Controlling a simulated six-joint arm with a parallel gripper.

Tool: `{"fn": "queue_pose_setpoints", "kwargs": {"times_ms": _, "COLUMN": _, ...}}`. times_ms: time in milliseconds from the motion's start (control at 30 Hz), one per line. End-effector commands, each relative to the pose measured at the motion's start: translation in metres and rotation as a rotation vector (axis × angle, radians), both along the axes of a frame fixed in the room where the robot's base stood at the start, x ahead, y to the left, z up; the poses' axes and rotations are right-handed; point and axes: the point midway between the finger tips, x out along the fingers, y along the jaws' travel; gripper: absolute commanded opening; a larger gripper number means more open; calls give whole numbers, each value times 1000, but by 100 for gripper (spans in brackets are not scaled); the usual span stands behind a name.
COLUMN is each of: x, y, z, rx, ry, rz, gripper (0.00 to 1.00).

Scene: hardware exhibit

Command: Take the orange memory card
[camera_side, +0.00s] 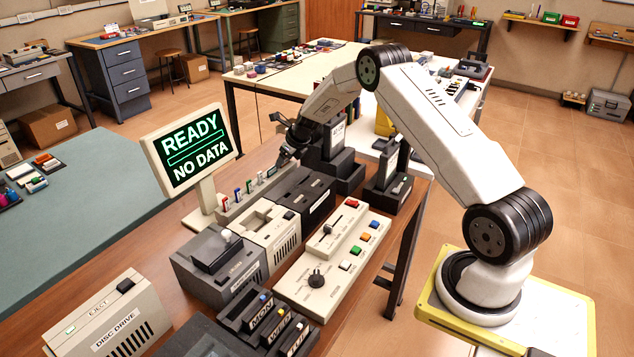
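A low beige rack (232,214) beside the monitor holds a row of several small upright cards. The card at its near left end looks red-orange (226,203); blue and green ones stand farther along. The far-end cards are too small to tell apart, so I cannot say for sure which card is orange. My gripper (284,158) hangs from my arm, pointing down near the far right end of the rack. Its fingers are small and dark, and I cannot tell whether they are apart or hold anything.
The monitor (193,147) reads "READY" and "NO DATA". Black and beige device blocks (268,226) stand in front of the rack. A button panel (333,262), a disc drive (112,325) and a labelled cartridge holder (262,322) stand nearer. Bare wooden tabletop (150,240) shows left of the devices.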

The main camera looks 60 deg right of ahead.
Motion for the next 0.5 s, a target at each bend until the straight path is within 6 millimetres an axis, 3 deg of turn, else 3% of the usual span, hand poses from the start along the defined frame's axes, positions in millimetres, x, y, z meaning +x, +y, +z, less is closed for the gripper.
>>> {"fn": "queue_pose_setpoints", "kwargs": {"times_ms": 33, "x": 0, "y": 0, "z": 0, "rx": 0, "ry": 0, "rz": 0, "gripper": 50}}
{"fn": "queue_pose_setpoints", "kwargs": {"times_ms": 167, "x": 0, "y": 0, "z": 0, "rx": 0, "ry": 0, "rz": 0, "gripper": 9}}
{"fn": "queue_pose_setpoints", "kwargs": {"times_ms": 500, "x": 0, "y": 0, "z": 0, "rx": 0, "ry": 0, "rz": 0, "gripper": 7}}
